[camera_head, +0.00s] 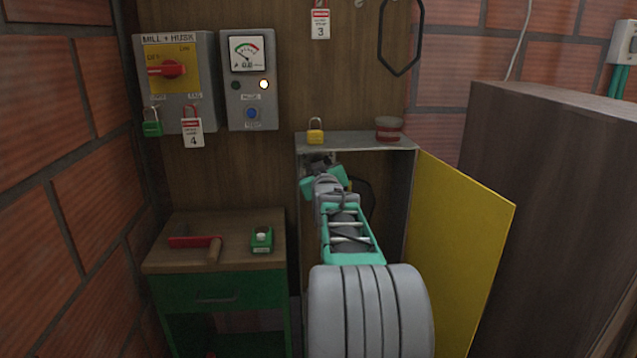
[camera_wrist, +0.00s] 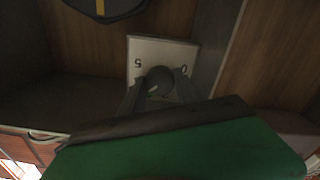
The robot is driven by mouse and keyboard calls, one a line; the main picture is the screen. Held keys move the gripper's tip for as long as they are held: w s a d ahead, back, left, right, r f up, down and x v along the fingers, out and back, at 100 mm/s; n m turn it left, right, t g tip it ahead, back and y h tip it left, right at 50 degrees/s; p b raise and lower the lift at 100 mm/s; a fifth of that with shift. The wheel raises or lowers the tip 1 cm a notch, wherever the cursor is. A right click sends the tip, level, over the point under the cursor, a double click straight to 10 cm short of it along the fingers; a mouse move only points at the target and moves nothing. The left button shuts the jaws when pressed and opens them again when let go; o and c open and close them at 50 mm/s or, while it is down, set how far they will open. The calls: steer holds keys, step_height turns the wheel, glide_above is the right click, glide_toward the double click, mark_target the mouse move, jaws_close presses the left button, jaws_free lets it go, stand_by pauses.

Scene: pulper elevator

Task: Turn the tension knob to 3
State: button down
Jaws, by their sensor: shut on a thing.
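The tension knob (camera_wrist: 157,80) is a dark round knob on a pale square plate (camera_wrist: 148,47) in the wrist view. The marks 5 and 0 show on the plate; the number 3 and the knob's pointer cannot be made out. My gripper (camera_wrist: 158,88) is shut on the knob, one finger on each side. In the head view my gripper (camera_head: 322,165) reaches into the upper part of the open grey cabinet (camera_head: 302,190). There my arm and gripper hide the knob.
The yellow cabinet door (camera_head: 460,245) stands open to the right of my arm. A yellow padlock (camera_head: 315,136) and a red tin (camera_head: 389,129) sit on the cabinet top. A dark rounded part (camera_wrist: 103,8) with a yellow strip shows near the knob.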

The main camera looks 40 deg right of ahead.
steer(key=shift+n+b, duration=2.25)
steer(key=shift+n, duration=0.05)
steer(key=c, duration=0.9)
jaws_free()
steer(key=v, duration=0.7)
steer(key=shift+s+a+b, duration=0.25)
steer(key=shift+b, duration=0.1)
